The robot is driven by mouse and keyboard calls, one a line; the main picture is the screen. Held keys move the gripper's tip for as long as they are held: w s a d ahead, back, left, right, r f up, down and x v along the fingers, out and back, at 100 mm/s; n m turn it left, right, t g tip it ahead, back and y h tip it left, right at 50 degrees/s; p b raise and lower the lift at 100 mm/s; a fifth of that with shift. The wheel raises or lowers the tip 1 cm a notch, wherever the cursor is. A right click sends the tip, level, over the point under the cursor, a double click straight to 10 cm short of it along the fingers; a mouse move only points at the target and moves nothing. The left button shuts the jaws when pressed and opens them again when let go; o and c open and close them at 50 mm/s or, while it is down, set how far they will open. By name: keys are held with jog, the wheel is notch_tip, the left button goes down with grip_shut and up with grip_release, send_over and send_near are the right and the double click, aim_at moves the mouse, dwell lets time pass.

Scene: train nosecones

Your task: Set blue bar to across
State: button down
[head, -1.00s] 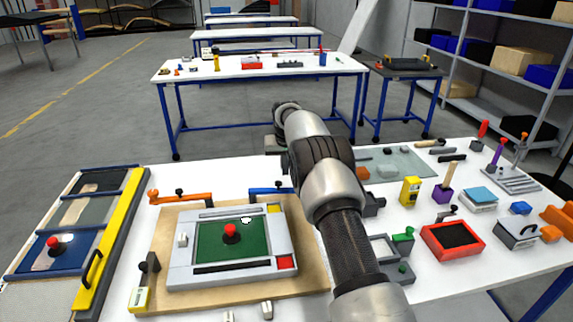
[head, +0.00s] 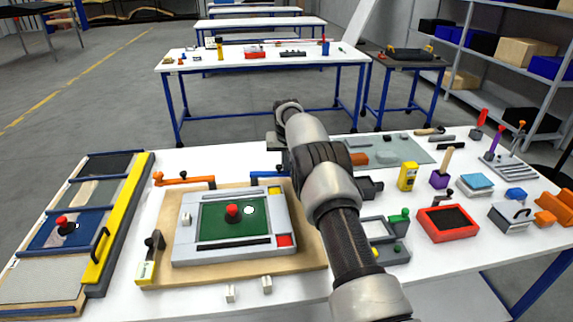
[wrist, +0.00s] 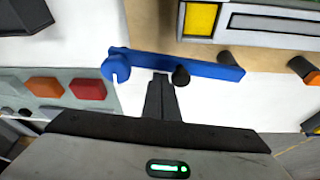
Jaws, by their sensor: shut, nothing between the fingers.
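The blue bar (head: 265,176) lies along the back right edge of the wooden board (head: 160,208), partly behind my arm in the head view. In the wrist view the blue bar (wrist: 215,67) runs nearly level across the picture, with a rounded, notched end at left and a black knob (wrist: 181,76) near its middle. My gripper (wrist: 161,78) is shut and empty. Its fingertips are at the bar's lower edge, just left of the knob; I cannot tell whether they touch. In the head view the fingertips are hidden.
An orange bar (head: 185,182) lies at the board's back left. A grey frame with a green panel (head: 222,224) and red knob sits on the board. A yellow-edged rack (head: 118,230) is at left. Blocks and trays, including a red tray (head: 425,230), crowd the right.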

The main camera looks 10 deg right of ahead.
aim_at(283, 176)
jog(key=shift+s+a+f+m+h+b, duration=0.15)
jog(key=shift+s+m+h+b, duration=0.25)
jog(key=shift+s+m+b, duration=0.9)
jog(key=s+m, duration=0.1)
jog(key=s+a+m, duration=0.1)
jog(key=s+m, duration=0.1)
jog(key=s+a+m+g+h, duration=0.1)
jog(key=shift+s+b, duration=0.2)
jog(key=shift+b, duration=0.15)
jog(key=s+a+m, duration=0.1)
jog(key=m, duration=0.1)
jog(key=s+a+m+g, duration=0.1)
jog(key=m, duration=0.1)
jog(key=s+a+m+h+p, duration=0.1)
jog(key=a, duration=0.1)
jog(key=shift+s+r+m+g, duration=0.2)
jog(key=shift+s+m+g, duration=0.1)
jog(key=shift+m, duration=0.1)
jog(key=a+m, duration=0.1)
jog(key=s+a+m, duration=0.1)
jog(key=shift+a+m+g+p, duration=0.25)
jog(key=shift+m+g+p, duration=0.05)
jog(key=shift+m+g, duration=0.1)
jog(key=shift+s+a, duration=0.15)
jog(key=shift+a, duration=0.55)
